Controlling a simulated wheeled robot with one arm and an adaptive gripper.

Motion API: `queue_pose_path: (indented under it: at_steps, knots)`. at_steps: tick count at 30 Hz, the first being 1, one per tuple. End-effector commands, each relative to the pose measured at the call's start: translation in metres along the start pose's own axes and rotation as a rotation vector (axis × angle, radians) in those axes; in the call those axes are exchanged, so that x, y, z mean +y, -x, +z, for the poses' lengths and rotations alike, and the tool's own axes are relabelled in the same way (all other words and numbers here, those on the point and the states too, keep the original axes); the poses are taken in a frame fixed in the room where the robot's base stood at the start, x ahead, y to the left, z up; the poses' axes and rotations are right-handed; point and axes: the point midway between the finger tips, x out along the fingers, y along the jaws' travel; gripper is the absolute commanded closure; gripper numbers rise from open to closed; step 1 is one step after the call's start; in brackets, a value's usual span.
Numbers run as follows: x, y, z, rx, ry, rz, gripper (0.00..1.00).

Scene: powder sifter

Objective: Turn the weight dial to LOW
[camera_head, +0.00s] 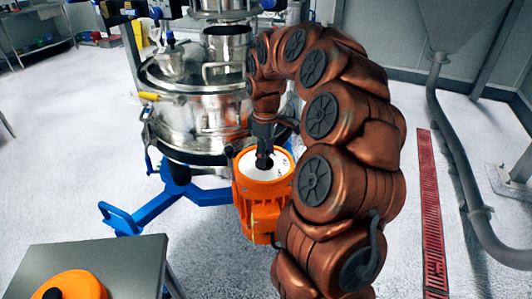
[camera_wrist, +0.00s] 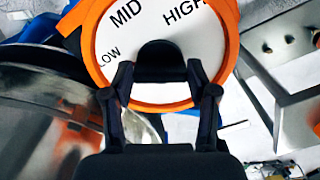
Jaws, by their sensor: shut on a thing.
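The weight dial is a white face (camera_wrist: 125,40) in an orange ring, with LOW at left, MID at top left and HIGH at top right in the wrist view. In the head view the dial face (camera_head: 282,166) sits on top of an orange motor housing (camera_head: 256,208) beside the sifter. A black knob (camera_wrist: 160,50) stands at the dial's middle. My gripper (camera_wrist: 160,78) has its two black fingers on either side of the knob, shut on it. My gripper (camera_head: 264,160) reaches down onto the dial in the head view. The knob's pointing direction is hard to tell.
The shiny steel sifter (camera_head: 195,110) stands behind and left of the dial on a blue frame (camera_head: 178,192). A grey table (camera_head: 130,262) with an orange round part (camera_head: 78,286) is at lower left. A red floor grate (camera_head: 431,210) and grey pipe (camera_head: 462,180) lie at right.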

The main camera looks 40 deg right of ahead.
Motion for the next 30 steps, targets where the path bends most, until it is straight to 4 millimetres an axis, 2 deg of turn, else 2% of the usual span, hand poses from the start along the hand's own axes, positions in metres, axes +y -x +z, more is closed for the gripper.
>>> queue_pose_path:
  at_steps: [1, 8, 20, 23, 30]
  knots:
    - [0.001, 0.002, -0.001, 0.005, 0.001, 0.005, 0.41]
    - [0.001, 0.001, -0.001, 0.002, 0.000, 0.003, 0.17]
    - [0.001, 0.005, -0.001, 0.002, -0.001, 0.003, 0.17]
    - [0.001, 0.015, -0.001, 0.003, -0.001, 0.004, 0.17]
    - [0.001, 0.055, -0.001, 0.002, -0.001, 0.005, 0.17]
